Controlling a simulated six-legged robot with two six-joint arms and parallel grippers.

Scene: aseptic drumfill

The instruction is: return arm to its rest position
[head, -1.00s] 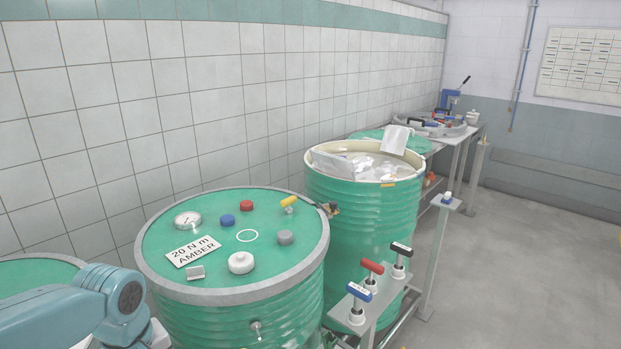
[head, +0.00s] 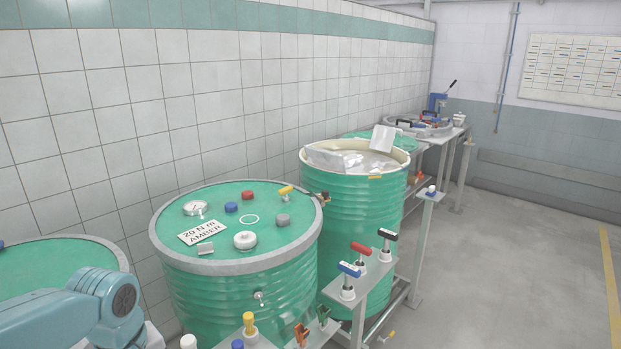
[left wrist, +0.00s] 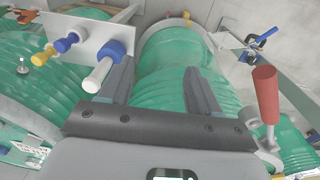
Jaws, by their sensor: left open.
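My left arm crosses the lower left corner of the head view, and its gripper is outside that view. In the left wrist view my left gripper (left wrist: 160,85) is open, with two dark fingers spread apart. Nothing is held between them. A green ribbed drum surface shows behind the gap, and I cannot tell its distance. My right arm and gripper are in neither view.
A closed green drum (head: 190,257) with a "20 N m AMBER" card (head: 202,232) stands near, beside an open drum (head: 345,215) holding clear bags. A grey rack (head: 378,270) carries coloured-handled tools. A red handle (left wrist: 265,95) is right of the fingers. Floor at right is clear.

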